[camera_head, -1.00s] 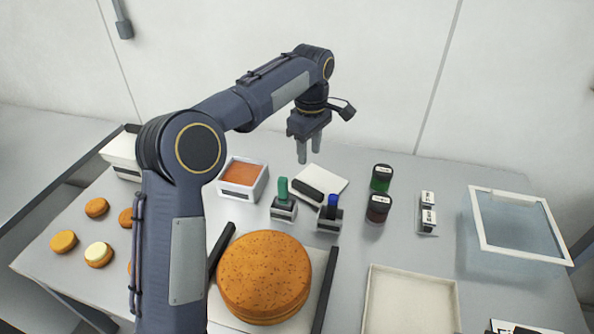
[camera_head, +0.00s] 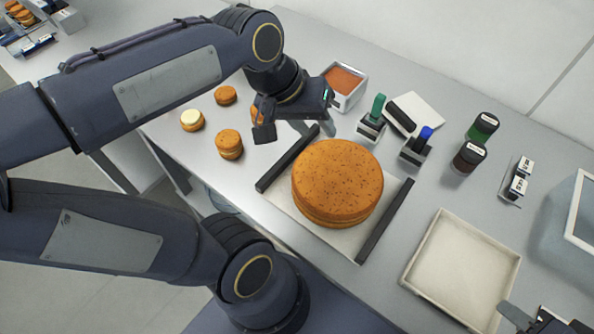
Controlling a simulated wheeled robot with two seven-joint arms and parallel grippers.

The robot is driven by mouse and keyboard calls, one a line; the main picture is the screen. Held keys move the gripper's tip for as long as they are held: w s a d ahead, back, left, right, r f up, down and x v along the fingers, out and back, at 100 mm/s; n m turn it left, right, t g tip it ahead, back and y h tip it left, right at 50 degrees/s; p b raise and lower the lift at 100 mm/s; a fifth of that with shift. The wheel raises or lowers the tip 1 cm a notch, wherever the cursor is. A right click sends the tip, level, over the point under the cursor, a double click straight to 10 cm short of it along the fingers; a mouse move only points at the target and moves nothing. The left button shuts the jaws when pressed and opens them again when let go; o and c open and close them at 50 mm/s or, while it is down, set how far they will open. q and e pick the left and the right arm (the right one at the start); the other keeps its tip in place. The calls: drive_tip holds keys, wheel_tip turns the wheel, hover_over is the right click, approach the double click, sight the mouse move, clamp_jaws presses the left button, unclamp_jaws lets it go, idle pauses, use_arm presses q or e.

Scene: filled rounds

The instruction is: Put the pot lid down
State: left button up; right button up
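I cannot make out a pot lid in this view. My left gripper (camera_head: 318,128) hangs at the upper left edge of the round brown cake, over the table. Its grey fingers look parted, with nothing seen between them. The cake (camera_head: 337,180) lies on a white board (camera_head: 283,200) with dark bars on two sides. A dark part at the bottom right edge appears to be my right gripper (camera_head: 545,322); it is mostly cut off, and its fingers cannot be judged.
Several small round biscuits (camera_head: 229,144) lie left of the cake. An orange-filled box (camera_head: 345,84), two stamps (camera_head: 371,122), two dark-capped jars (camera_head: 469,156) and small labelled blocks (camera_head: 519,180) stand behind. An empty cream tray (camera_head: 413,272) lies front right; a white-framed clear box (camera_head: 583,215) is at the right edge.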

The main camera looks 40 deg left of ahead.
use_arm(q)
drive_tip(key=s+f, duration=0.1)
drive_tip(key=s, duration=0.1)
drive_tip(key=s+d+f+m+t, duration=0.1)
drive_tip(key=s+f, duration=0.1)
drive_tip(key=s+d+f+m, duration=0.1)
drive_tip(key=s+f, duration=0.1)
drive_tip(key=s, duration=0.1)
drive_tip(key=shift+f+h, duration=0.2)
drive_tip(key=shift+h, duration=0.1)
